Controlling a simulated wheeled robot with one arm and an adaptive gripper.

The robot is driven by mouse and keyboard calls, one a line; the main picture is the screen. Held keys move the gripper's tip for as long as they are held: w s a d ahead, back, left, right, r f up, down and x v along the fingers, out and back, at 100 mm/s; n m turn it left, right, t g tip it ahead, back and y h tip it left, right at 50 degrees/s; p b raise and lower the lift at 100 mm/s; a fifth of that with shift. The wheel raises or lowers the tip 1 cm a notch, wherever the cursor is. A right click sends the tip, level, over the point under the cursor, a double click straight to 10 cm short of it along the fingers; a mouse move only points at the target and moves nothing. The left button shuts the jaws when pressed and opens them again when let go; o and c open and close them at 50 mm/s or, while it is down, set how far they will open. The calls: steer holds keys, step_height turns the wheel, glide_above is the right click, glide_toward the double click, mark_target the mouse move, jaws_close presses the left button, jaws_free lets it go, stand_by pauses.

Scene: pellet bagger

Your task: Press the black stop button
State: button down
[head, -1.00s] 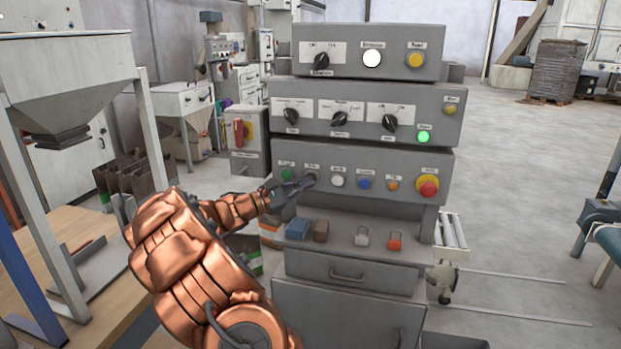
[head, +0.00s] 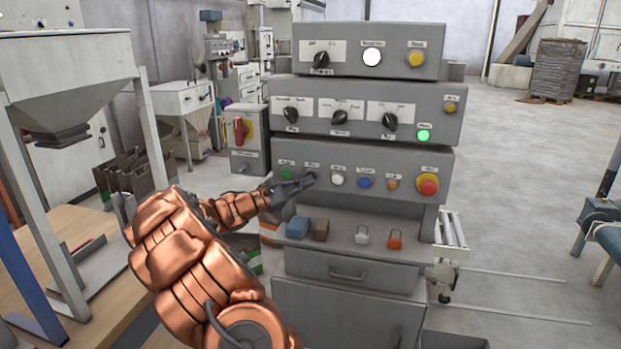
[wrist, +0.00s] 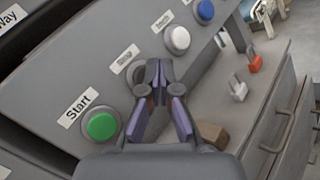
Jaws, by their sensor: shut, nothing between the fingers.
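The black stop button (head: 311,177) is on the lowest control panel, between the green start button (head: 287,174) and a white button (head: 337,180). My gripper (head: 304,183) is shut and empty, its fingertips at the black button in the head view. In the wrist view, my gripper (wrist: 160,72) covers much of the black button beneath the "Stop" label (wrist: 124,58). The green start button (wrist: 101,124) is clear to its left. I cannot tell whether the fingertips touch the black button or whether it is pushed in.
A blue button (head: 364,183), an orange button (head: 392,184) and a red emergency knob (head: 428,187) sit further right on the panel. Below, a shelf holds a blue block (head: 298,228), a brown block (head: 321,230) and padlocks. A green lamp (head: 424,135) glows above.

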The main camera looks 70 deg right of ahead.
steer(key=shift+d, duration=0.1)
steer(key=shift+d+p, duration=0.3)
steer(key=shift+d, duration=0.05)
steer(key=shift+w+d, duration=0.1)
steer(key=shift+d, duration=0.2)
stand_by(0.8)
steer(key=shift+a, duration=0.8)
steer(key=a+b, duration=0.1)
steer(key=a, duration=0.5)
steer(key=shift+s, duration=0.4)
stand_by(0.8)
